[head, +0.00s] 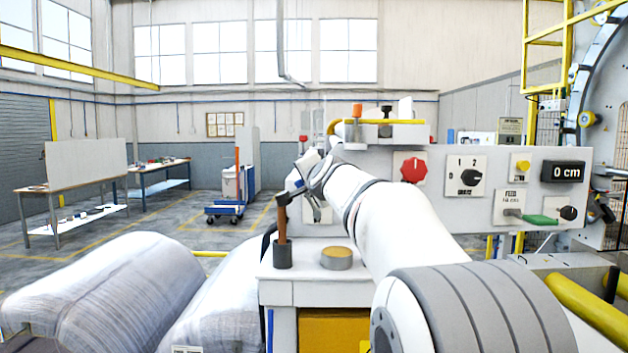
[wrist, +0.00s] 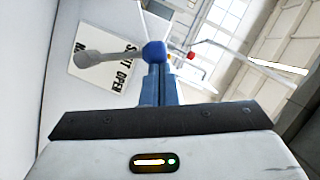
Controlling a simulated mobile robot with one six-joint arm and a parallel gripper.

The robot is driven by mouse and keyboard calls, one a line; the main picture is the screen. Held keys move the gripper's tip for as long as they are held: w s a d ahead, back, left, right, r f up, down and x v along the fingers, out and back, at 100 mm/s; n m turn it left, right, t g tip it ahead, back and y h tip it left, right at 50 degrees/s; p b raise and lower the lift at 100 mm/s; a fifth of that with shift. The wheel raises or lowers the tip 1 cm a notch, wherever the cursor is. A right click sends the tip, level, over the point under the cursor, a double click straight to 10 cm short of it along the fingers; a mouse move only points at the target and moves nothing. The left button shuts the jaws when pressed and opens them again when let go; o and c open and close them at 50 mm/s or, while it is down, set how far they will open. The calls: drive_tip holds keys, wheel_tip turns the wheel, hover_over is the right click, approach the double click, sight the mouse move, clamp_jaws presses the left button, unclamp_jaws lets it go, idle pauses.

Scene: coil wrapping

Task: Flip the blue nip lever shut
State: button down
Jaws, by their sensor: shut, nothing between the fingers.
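The nip lever shows in the wrist view as a grey arm with a round grey end at left and a blue ball knob (wrist: 154,53) at its right end. It crosses in front of a white sign (wrist: 90,72) with the words SHUT and OPEN, partly covered. My gripper (wrist: 161,72) has its blue fingers shut and empty, with their tips just below the knob in the picture. I cannot tell whether they touch it. In the head view my gripper (head: 294,188) is beside the left end of the control panel, and I cannot make out the lever there.
The grey control panel (head: 450,180) has a red knob (head: 413,169) and a 0 cm display (head: 563,172). A wooden-handled tool (head: 282,222) stands in a dark holder beside a tape roll (head: 337,258), below my gripper. Wrapped rolls (head: 110,290) lie at lower left.

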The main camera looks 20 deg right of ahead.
drive_tip(key=shift+s, duration=0.1)
drive_tip(key=s+d+r+b, duration=0.1)
drive_tip(key=s+r+b, duration=0.2)
drive_tip(key=s, duration=0.9)
drive_tip(key=shift+s+d+r+b, duration=0.15)
drive_tip(key=shift+s+r+b, duration=0.15)
drive_tip(key=shift+b, duration=0.15)
drive_tip(key=s+a+f+n+g+y, duration=0.1)
drive_tip(key=s+a+f+n+g, duration=0.3)
drive_tip(key=f, duration=0.6)
drive_tip(key=s+a+f+n+g, duration=0.25)
drive_tip(key=s+f, duration=0.45)
drive_tip(key=f, duration=0.4)
drive_tip(key=s+a+f+n+g+y, duration=0.1)
drive_tip(key=s+a+f+n+g, duration=0.3)
drive_tip(key=f, duration=0.6)
drive_tip(key=s+f+n+g, duration=0.2)
drive_tip(key=s+f, duration=0.9)
drive_tip(key=s, duration=0.1)
drive_tip(key=shift+s+a+n+h, duration=0.25)
drive_tip(key=shift+n+h, duration=0.1)
drive_tip(key=shift+h, duration=0.05)
